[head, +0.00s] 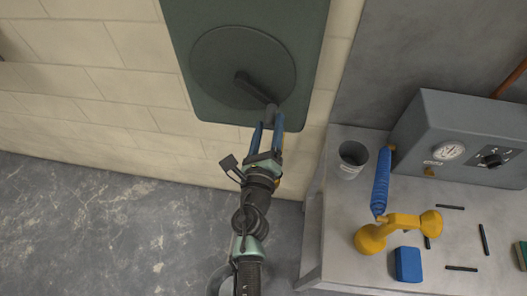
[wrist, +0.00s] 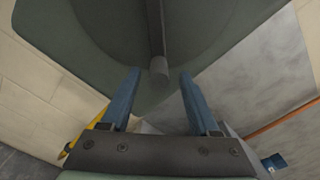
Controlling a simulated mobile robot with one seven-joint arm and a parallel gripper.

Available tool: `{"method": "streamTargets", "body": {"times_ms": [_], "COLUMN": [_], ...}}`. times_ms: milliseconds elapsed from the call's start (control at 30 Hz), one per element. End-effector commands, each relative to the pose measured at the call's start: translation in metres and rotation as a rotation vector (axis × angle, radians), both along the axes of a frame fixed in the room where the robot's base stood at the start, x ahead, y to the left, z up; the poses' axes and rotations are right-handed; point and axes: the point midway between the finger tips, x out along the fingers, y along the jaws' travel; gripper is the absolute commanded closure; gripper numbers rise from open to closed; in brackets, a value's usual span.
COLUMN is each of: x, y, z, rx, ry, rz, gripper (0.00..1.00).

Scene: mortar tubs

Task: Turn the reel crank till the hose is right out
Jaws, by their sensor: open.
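The reel is a dark green round disc (head: 225,60) on a green wall panel (head: 300,45). Its crank arm (head: 252,88) slants down and right from the disc's middle to a grey handle (head: 271,109). My gripper (head: 269,122) is open at the handle, its blue fingers to either side. In the wrist view, the crank arm (wrist: 155,28) comes down to the handle (wrist: 158,72), which shows between the tips of my open gripper (wrist: 159,73) with gaps on both sides. I cannot tell how deep the handle sits between them. No hose shows on the reel.
A grey bench (head: 340,220) at the right holds a dark cup (head: 353,160), a blue coil (head: 381,180), a yellow tool (head: 400,222), a blue block (head: 408,264) and a grey gauge box (head: 450,135). The floor (head: 100,220) at the left is clear.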

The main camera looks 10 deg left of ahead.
Motion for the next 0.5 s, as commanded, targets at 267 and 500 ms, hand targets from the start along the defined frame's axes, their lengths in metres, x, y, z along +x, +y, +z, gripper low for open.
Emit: {"method": "streamTargets", "body": {"times_ms": [267, 500], "x": [-0.055, -0.086], "y": [0.0, -0.001], "z": [-0.003, -0.002], "rx": [0.001, 0.0], "ry": [0.003, 0.001], "rz": [0.0, -0.001], "gripper": [0.38, 0.38]}}
